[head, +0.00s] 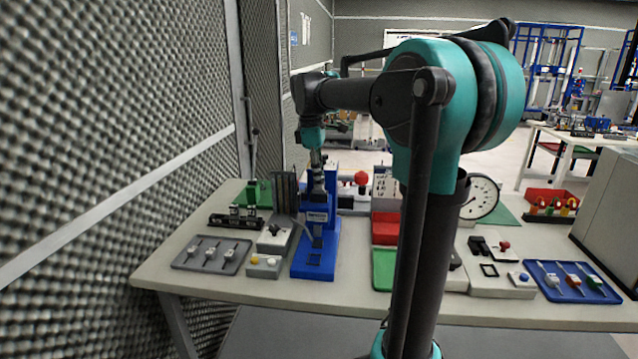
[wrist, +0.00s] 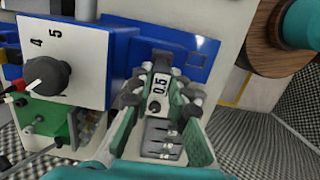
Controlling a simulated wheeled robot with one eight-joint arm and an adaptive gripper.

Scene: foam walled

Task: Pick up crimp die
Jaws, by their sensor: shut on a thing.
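The crimp die (wrist: 159,88) shows in the wrist view as a small pale block marked "0.5". It sits between the fingers of my gripper (wrist: 160,98), which is shut on it. In the head view my gripper (head: 317,199) hangs pointing down in front of the blue press (head: 314,268), above its base. The die cannot be clearly made out there. In the wrist view the press's blue base (wrist: 211,48), with a square outline on it, lies beyond the fingers. I cannot tell whether the die touches the press.
A grey tray of tools (head: 211,255) and a button box (head: 265,266) lie left of the press. Red and green bins (head: 385,228) stand to its right. A foam wall (head: 90,150) borders the left.

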